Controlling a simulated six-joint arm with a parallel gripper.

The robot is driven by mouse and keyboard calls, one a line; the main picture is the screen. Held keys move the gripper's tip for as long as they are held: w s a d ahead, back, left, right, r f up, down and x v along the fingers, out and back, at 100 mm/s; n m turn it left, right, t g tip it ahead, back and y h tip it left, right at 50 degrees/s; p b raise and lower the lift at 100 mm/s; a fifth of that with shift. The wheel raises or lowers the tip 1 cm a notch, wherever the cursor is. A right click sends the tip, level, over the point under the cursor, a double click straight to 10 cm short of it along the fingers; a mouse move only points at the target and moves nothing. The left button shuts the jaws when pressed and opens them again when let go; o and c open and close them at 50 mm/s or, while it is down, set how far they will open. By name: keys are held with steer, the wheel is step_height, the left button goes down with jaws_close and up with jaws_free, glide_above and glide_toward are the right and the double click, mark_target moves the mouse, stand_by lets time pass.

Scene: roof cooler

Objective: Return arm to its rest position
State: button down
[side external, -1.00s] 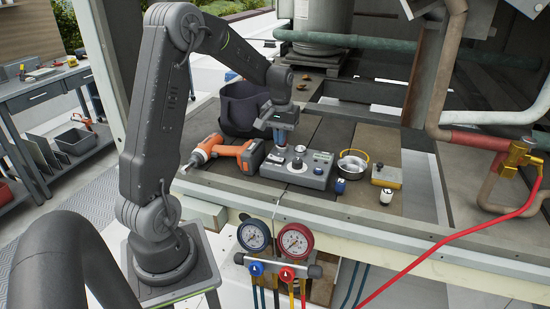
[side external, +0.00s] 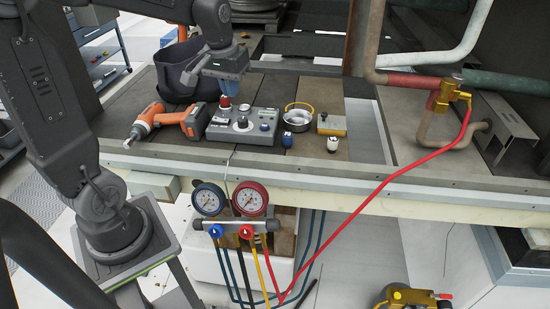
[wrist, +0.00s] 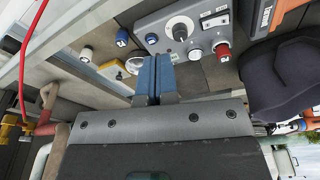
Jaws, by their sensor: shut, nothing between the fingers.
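My gripper (side external: 229,88) hangs just above the back left part of a grey control box (side external: 262,140), near its red knob (side external: 225,102). Its blue fingers look closed together and empty. In the wrist view the gripper (wrist: 154,78) shows the two blue fingers side by side, with the control box (wrist: 160,20) beyond them. The red knob (wrist: 222,49) shows there to the right of the fingers, apart from them. The arm is bent over the bench, not folded back.
An orange drill (side external: 165,120) lies left of the box, with a dark bucket (side external: 172,72) behind it. A yellow-rimmed dish (side external: 298,118), a yellow block (side external: 331,125) and small caps (side external: 333,144) stand to the right. Gauges (side external: 230,199) hang in front; a red hose (side external: 400,198) runs right.

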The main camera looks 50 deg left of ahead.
steer(key=s+d+r+m+t, duration=0.2)
steer(key=s+d+m, duration=0.4)
steer(key=s+d, duration=0.7)
steer(key=shift+s+d+r+t+h, duration=0.2)
steer(key=shift+d+r+t+h, duration=0.2)
steer(key=shift+d+t, duration=0.45)
